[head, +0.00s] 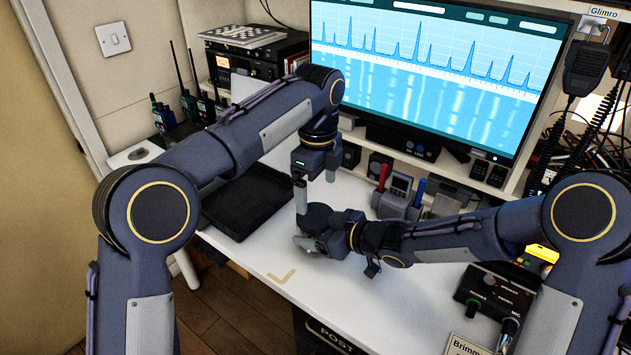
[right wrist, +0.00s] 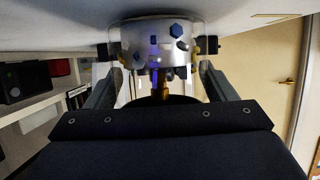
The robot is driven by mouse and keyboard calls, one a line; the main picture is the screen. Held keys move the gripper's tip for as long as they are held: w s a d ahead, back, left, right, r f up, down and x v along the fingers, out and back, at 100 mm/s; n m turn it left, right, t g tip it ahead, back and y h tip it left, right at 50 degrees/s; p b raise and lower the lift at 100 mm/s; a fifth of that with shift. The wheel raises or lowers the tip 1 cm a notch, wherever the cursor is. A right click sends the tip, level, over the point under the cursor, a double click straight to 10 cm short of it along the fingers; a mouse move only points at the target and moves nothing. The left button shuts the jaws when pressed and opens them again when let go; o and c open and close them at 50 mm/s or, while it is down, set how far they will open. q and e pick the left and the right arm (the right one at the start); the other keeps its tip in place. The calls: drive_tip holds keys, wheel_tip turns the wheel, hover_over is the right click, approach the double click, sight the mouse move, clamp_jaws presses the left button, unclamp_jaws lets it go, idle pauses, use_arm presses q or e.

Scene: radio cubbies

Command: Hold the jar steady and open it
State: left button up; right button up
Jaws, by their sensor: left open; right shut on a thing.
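The jar (right wrist: 152,42) is clear and holds several small blue, dark and brass-coloured parts; it appears inverted in the right wrist view. Its dark round lid (head: 315,214) shows in the head view, while most of the jar's body is hidden there by my right gripper. My right gripper (head: 309,243) comes in from the right, low over the table, and is shut on the jar's sides with one finger on each side. My left gripper (head: 316,196) points down just above the lid, its fingers spread apart. I cannot tell whether a left fingertip touches the lid.
The white table (head: 262,262) is clear in front of the jar, with a yellow corner mark (head: 282,277). A black tray (head: 245,203) lies to the left. A holder with tools (head: 398,196) and a large monitor (head: 425,75) stand behind. A control box (head: 494,292) sits at right.

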sight(316, 215)
use_arm(q)
drive_tip(key=shift+w+a+r+m, duration=0.15)
drive_tip(key=shift+r+m, duration=0.15)
drive_tip(key=shift+m, duration=0.2)
drive_tip(key=shift+f, duration=3.85)
drive_tip(key=c, duration=1)
drive_tip(key=n, duration=0.6)
drive_tip(key=shift+n, duration=0.4)
drive_tip(key=o, duration=1.1)
